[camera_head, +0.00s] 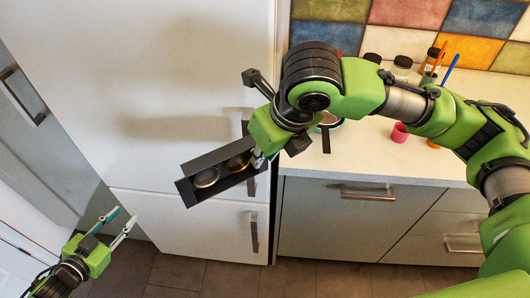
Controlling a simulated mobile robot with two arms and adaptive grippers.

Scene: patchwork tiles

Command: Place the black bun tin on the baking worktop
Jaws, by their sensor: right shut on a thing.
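The black bun tin (194,190) is a dark tray with two round cups visible. It hangs tilted in the air in front of the tall white cabinet front, left of the worktop. My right gripper (259,160) is shut on the tin's right end. The pale baking worktop (352,163) lies to the right, partly hidden under my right arm. My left gripper (114,224) is at the lower left, open and empty, well apart from the tin.
Several small jars (401,67) stand at the back of the worktop by the tiled wall. A pink cup (399,132) stands near my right arm. Grey drawers with handles (368,193) are below the worktop. The front strip of the worktop looks clear.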

